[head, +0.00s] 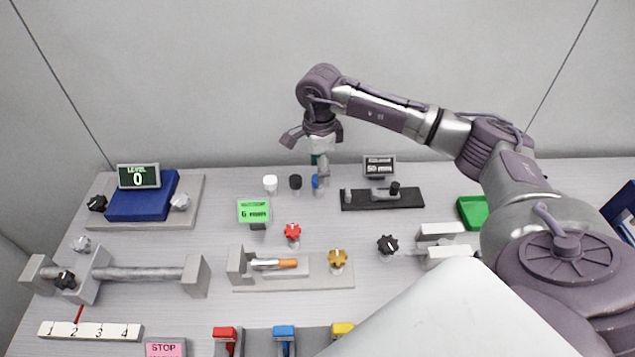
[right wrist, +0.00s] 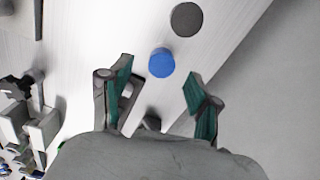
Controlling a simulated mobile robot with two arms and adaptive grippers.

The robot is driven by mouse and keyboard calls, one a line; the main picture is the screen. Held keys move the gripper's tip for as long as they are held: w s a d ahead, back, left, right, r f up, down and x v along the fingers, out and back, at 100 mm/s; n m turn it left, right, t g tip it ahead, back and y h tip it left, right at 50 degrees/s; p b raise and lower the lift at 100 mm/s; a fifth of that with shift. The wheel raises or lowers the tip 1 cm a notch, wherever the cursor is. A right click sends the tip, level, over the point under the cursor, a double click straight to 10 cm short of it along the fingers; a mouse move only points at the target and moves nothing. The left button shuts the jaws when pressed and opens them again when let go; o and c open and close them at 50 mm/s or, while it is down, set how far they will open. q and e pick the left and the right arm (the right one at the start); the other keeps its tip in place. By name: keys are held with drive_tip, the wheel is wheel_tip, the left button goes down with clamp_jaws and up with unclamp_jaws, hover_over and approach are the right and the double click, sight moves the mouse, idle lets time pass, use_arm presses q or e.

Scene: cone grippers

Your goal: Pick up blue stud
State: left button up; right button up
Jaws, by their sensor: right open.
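The blue stud (head: 316,182) stands near the back of the table, partly hidden by a finger of my right gripper (head: 308,158). In the right wrist view the round blue top of the stud (right wrist: 161,63) lies just beyond the gap between the green-padded fingertips (right wrist: 158,76). My right gripper is open and empty, above the stud. No contact with the stud shows. My left gripper is not in view.
A black stud (head: 295,182) and a white stud (head: 270,184) stand close to the left of the blue one. A green sign (head: 254,211) and red knob (head: 292,232) stand in front.

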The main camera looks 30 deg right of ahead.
drive_tip(key=shift+f, duration=0.3)
wheel_tip(320, 180, down, 4)
drive_tip(key=shift+w+a+f+p, duration=0.1)
drive_tip(key=shift+a+f+p, duration=0.05)
drive_tip(key=shift+p, duration=0.75)
drive_tip(key=shift+f, duration=0.2)
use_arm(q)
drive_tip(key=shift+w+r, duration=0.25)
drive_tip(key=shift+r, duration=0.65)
use_arm(e)
clamp_jaws()
